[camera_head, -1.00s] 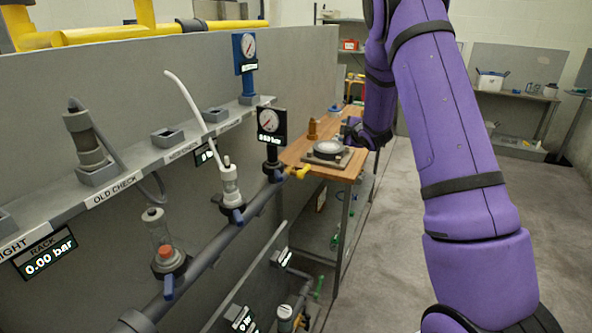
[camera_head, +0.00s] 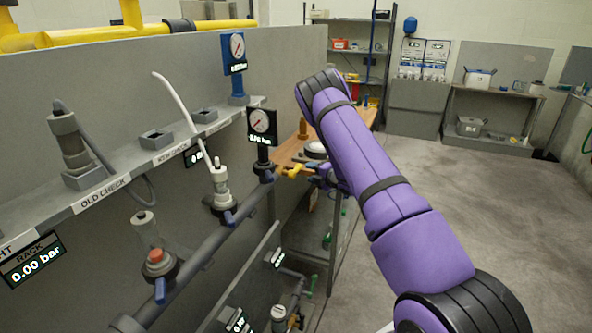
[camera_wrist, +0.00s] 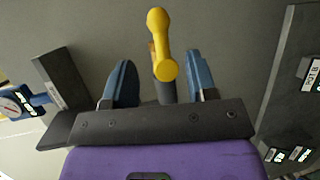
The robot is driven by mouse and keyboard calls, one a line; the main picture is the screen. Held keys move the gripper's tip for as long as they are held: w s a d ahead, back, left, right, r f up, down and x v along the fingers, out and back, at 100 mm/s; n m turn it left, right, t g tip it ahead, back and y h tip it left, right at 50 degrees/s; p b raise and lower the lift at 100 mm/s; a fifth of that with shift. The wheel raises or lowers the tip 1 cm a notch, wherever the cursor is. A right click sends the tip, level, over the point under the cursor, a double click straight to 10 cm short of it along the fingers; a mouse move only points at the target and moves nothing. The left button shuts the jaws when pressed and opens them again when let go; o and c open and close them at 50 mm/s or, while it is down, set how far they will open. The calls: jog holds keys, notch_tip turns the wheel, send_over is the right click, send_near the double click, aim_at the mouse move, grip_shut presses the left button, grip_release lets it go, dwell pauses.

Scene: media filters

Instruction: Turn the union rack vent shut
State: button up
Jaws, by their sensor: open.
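A yellow lever (camera_head: 293,171), which I take for the union rack vent, sits at the far end of the grey rack pipe (camera_head: 207,251), just past the black gauge. In the wrist view the yellow lever (camera_wrist: 160,45) stands between my blue fingers, with a space on each side. Its round end points toward the top of the picture. My gripper (camera_wrist: 160,68) is open around or just short of it; the depth is hard to tell. In the head view my gripper (camera_head: 322,172) is beside the lever on its right, partly hidden by my purple arm.
A black gauge (camera_head: 262,122) stands on the pipe left of the lever, and a blue gauge (camera_head: 234,50) on the shelf above. A wooden bench (camera_head: 285,152) lies behind. Several blue-handled valves line the pipe. The floor (camera_head: 500,200) at right is clear.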

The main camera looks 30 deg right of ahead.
aim_at(297, 168)
jog(key=x, duration=0.8)
jog(key=shift+w, duration=0.2)
grip_shut()
